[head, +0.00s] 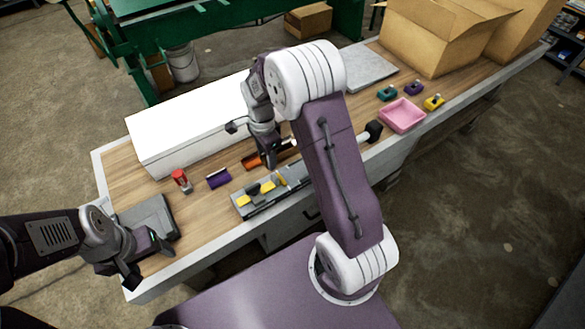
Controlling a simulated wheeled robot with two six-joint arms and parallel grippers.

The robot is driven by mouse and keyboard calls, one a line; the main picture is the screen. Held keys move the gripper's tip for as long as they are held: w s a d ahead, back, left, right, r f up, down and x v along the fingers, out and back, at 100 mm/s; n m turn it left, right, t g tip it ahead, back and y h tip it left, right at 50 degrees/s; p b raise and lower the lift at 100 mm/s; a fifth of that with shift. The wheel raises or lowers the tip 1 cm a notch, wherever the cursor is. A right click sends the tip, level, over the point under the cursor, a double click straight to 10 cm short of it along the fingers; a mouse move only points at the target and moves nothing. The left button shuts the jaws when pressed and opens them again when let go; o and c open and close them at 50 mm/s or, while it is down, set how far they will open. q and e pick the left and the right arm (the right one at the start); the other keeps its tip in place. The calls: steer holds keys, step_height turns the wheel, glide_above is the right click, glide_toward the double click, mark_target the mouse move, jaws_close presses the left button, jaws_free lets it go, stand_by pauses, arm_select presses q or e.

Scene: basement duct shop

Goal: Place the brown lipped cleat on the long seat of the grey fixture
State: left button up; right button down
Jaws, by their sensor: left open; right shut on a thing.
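An orange-brown piece (250,161), which looks like the brown lipped cleat, shows beside the fingers of my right gripper (268,159). That gripper is shut on it, just behind the grey fixture; the fingers hide part of the piece. I cannot tell whether it touches the table. The grey fixture (262,207) lies along the front of the table, with yellow pieces (268,186) on it. My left gripper (148,262) is open and empty at the table's front left corner.
A long white box (185,150) stands behind. A purple piece (218,178), a red-topped object (181,180) and a dark grey plate (150,220) lie left of the fixture. A pink tray (403,127), small coloured parts and a cardboard box (425,52) are at right.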

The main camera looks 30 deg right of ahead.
glide_above(290, 176)
step_height(290, 176, down, 4)
steer(key=shift+w+f+p, duration=0.15)
steer(key=shift+f+p, duration=0.1)
steer(key=shift+p, duration=0.05)
steer(key=shift+s+f, duration=0.25)
steer(key=f, duration=0.3)
steer(key=shift+w+f, duration=0.2)
steer(key=shift+f, duration=0.15)
steer(key=shift+s, duration=0.1)
steer(key=shift+f, duration=0.1)
steer(key=c, duration=0.7)
jaws_free()
